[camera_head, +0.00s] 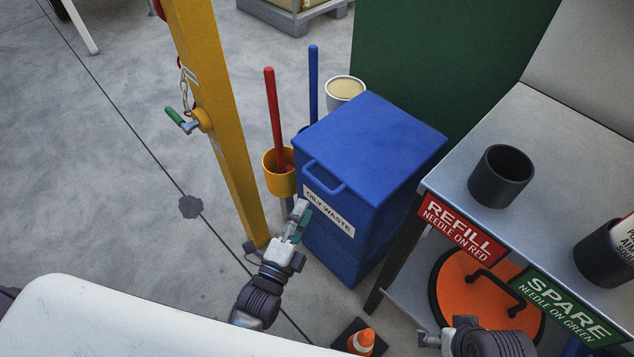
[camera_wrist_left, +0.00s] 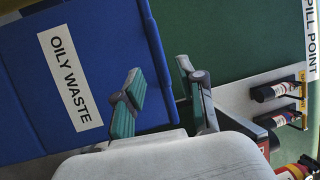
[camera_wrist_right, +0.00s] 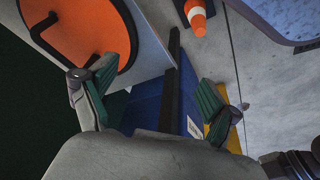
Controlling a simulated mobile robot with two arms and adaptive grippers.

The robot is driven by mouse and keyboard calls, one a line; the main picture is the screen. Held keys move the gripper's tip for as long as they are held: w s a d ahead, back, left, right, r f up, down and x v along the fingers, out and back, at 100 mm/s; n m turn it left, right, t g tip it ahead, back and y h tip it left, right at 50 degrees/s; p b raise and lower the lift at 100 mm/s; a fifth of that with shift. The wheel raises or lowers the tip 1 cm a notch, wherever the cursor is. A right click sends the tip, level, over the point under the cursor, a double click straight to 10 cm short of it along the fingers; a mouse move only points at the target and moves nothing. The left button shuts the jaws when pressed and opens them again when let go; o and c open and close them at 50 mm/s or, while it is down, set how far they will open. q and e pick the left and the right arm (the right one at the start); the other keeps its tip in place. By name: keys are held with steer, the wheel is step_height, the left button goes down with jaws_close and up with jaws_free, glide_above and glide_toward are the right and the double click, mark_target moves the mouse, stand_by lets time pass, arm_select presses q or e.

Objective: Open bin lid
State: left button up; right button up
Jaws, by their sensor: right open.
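The blue bin (camera_head: 365,220) stands upright on the floor, with an OILY WASTE label on its front. Its flat blue lid (camera_head: 370,135) is closed, and a blue loop handle (camera_head: 325,178) sticks out from the lid's front edge. My left gripper (camera_head: 300,218) is in front of the bin, below the handle and near the label. In the left wrist view its fingers (camera_wrist_left: 160,78) are apart with nothing between them, and the bin (camera_wrist_left: 70,70) fills the left side. My right gripper (camera_wrist_right: 160,95) is open and empty, low by the bench in the head view (camera_head: 430,340).
A metal bench (camera_head: 530,120) with a black cup (camera_head: 501,176) stands right of the bin. An orange disc (camera_head: 460,290) is below it. A yellow post (camera_head: 215,120) and yellow bucket (camera_head: 277,180) stand left.

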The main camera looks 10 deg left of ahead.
mark_target(317, 180)
arm_select(q)
steer(key=b+x, duration=0.1)
steer(key=x, duration=0.7)
steer(key=shift+w, duration=0.4)
arm_select(e)
steer(key=shift+v, duration=1.05)
steer(key=shift+s+d, duration=0.1)
arm_select(q)
jaws_close()
